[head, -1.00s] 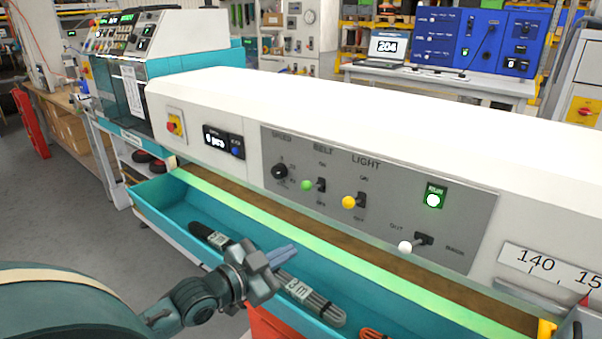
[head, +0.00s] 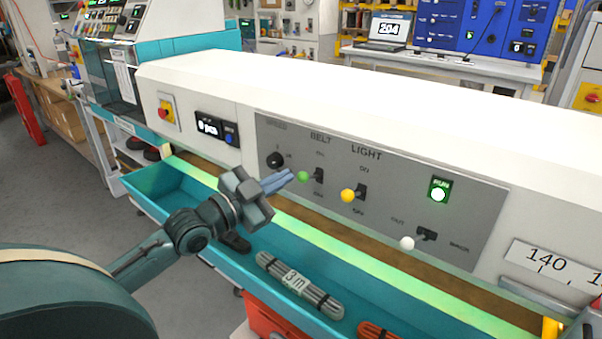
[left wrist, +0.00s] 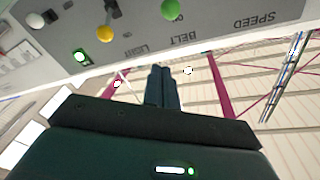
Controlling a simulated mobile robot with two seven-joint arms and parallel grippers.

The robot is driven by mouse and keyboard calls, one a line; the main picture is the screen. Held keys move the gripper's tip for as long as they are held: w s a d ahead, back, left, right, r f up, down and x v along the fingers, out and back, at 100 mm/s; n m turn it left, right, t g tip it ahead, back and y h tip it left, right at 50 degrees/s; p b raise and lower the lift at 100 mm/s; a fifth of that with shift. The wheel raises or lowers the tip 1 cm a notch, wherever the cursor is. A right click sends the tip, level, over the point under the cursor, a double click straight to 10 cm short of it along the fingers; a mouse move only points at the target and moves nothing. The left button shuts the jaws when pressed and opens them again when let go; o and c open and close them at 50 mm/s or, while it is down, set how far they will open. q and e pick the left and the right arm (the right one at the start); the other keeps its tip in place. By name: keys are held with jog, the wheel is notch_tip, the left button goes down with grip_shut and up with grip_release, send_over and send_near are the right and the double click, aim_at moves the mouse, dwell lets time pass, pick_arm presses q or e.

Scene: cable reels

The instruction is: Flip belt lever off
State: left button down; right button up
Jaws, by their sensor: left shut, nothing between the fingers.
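The belt lever (head: 318,175) is on the grey control panel (head: 400,228), under the BELT label, with a green knob (head: 303,176) on its end. In the left wrist view the green knob (left wrist: 171,9) is at the top edge. My left gripper (head: 290,175) is shut and empty, its fingertips just left of the green knob in the head view; I cannot tell whether they touch. In the left wrist view its shut fingers (left wrist: 162,80) point up toward the panel, below the knob. My right gripper is not in view.
The light lever with a yellow knob (head: 347,196) is just right of the belt lever. A lever with a white knob (head: 407,243) is lower right. A dark dial (head: 275,160) is left. Below is a teal tray (head: 225,258) with cable bundles (head: 300,285).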

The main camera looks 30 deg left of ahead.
aim_at(301, 174)
pick_arm(q)
jog(key=w, duration=0.2)
jog(key=w+f, duration=0.1)
jog(key=w, duration=0.2)
jog(key=w+f+p, duration=0.1)
jog(key=w, duration=0.1)
jog(key=shift+w+d, duration=0.25)
jog(key=shift+w, duration=0.15)
jog(key=shift+a+f, duration=0.25)
jog(key=shift+f, duration=0.05)
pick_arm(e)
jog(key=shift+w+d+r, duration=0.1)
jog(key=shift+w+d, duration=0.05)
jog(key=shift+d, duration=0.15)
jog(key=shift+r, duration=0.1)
